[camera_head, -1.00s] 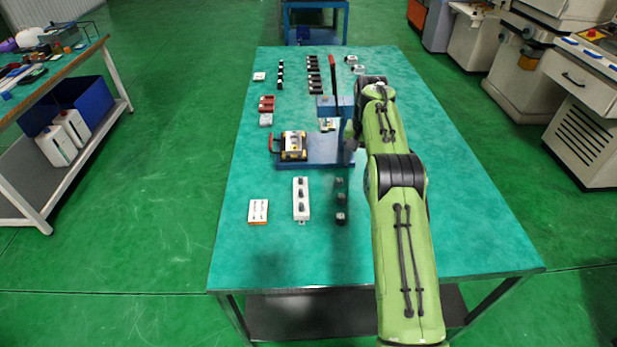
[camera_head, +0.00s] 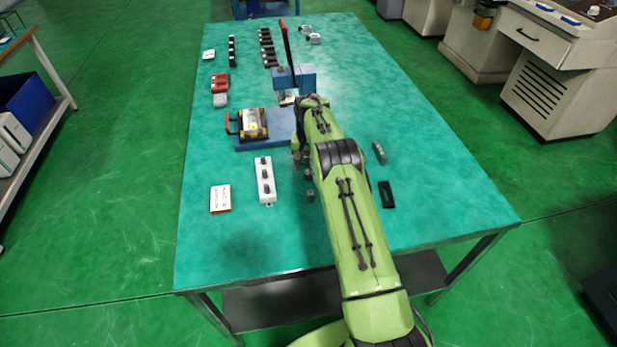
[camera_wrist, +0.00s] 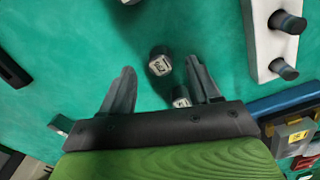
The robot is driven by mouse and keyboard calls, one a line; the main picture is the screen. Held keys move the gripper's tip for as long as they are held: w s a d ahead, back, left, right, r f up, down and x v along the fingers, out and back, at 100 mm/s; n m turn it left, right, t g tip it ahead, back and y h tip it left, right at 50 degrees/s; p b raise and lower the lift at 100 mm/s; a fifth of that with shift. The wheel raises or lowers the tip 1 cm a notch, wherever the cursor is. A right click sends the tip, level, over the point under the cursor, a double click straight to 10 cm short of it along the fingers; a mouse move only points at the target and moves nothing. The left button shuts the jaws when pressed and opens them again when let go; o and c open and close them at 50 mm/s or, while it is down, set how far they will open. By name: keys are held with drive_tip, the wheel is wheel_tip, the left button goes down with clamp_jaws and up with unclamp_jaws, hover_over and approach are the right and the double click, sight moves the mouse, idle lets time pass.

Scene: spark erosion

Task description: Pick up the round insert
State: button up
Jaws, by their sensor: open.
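Dark round inserts with pale marked tops stand upright in a row on the green table. In the wrist view one insert (camera_wrist: 160,62) shows between the fingertips of my gripper (camera_wrist: 160,68), which is open and empty. A second insert (camera_wrist: 181,97) is close to the right finger and partly hidden by it. A third (camera_wrist: 130,2) is cut by the top edge. I cannot tell how far the fingertips are above the inserts. In the head view the nearest insert (camera_head: 310,195) shows left of my arm; my gripper (camera_head: 297,158) is largely hidden by the arm.
A white block with dark pegs (camera_head: 265,181) stands left of the inserts. A blue press with a red lever (camera_head: 294,78) and a blue plate with a fixture (camera_head: 253,124) are behind. A black part (camera_head: 386,194) lies right of my arm. The table front is clear.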

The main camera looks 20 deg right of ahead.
wheel_tip(320, 180, down, 2)
drive_tip(key=shift+f, duration=0.2)
clamp_jaws()
drive_tip(key=shift+r, duration=0.2)
